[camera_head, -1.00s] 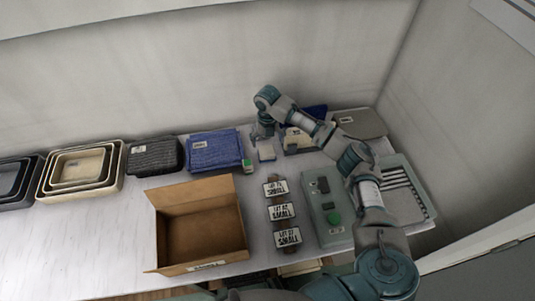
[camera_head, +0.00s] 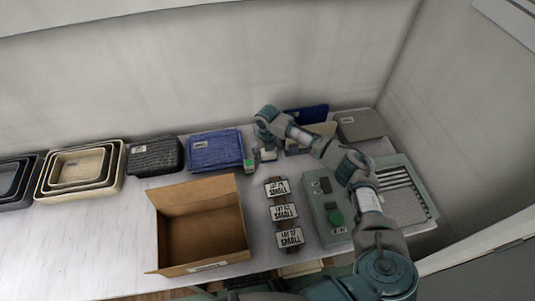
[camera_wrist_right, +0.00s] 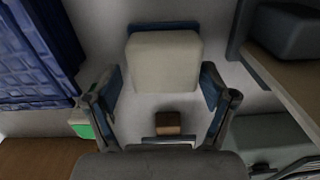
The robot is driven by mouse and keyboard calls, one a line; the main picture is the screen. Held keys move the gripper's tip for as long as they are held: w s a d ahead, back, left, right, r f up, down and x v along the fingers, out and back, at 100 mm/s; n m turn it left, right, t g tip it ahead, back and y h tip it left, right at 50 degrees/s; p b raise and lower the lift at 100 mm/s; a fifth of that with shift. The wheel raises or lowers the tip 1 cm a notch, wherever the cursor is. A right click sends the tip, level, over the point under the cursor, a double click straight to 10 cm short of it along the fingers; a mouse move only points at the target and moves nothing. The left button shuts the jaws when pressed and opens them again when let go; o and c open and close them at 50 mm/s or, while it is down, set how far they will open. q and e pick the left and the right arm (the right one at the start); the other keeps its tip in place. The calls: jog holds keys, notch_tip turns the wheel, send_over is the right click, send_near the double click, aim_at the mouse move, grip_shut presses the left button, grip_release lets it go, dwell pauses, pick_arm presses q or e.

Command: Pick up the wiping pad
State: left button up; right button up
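The wiping pad, a small cream block (camera_head: 268,155), lies on the table right of the blue folded cloth. In the right wrist view the cream pad (camera_wrist_right: 163,62) has a blue edge behind it. My right gripper (camera_head: 265,146) is just over the pad in the head view and partly hides it. In the right wrist view my right gripper (camera_wrist_right: 160,85) is open, with one finger on each side of the pad's near end. I cannot tell whether the fingers touch it. My left gripper is not in view.
A blue folded cloth (camera_head: 215,151) and a green-and-white block (camera_head: 249,165) sit close on the left. An open cardboard box (camera_head: 202,225), labelled blocks (camera_head: 283,211) and a grey-green control box (camera_head: 326,207) stand nearer. Nested trays (camera_head: 82,170) are far left.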

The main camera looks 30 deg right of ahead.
aim_at(268, 153)
jog(key=c, duration=0.8)
jog(key=shift+d+f, duration=0.1)
jog(key=shift+d, duration=0.25)
jog(key=shift+r, duration=0.2)
notch_tip(268, 153, up, 10)
jog(key=shift+a+f+p, duration=0.15)
jog(key=shift+f+p, duration=0.05)
jog(key=shift+p, duration=0.35)
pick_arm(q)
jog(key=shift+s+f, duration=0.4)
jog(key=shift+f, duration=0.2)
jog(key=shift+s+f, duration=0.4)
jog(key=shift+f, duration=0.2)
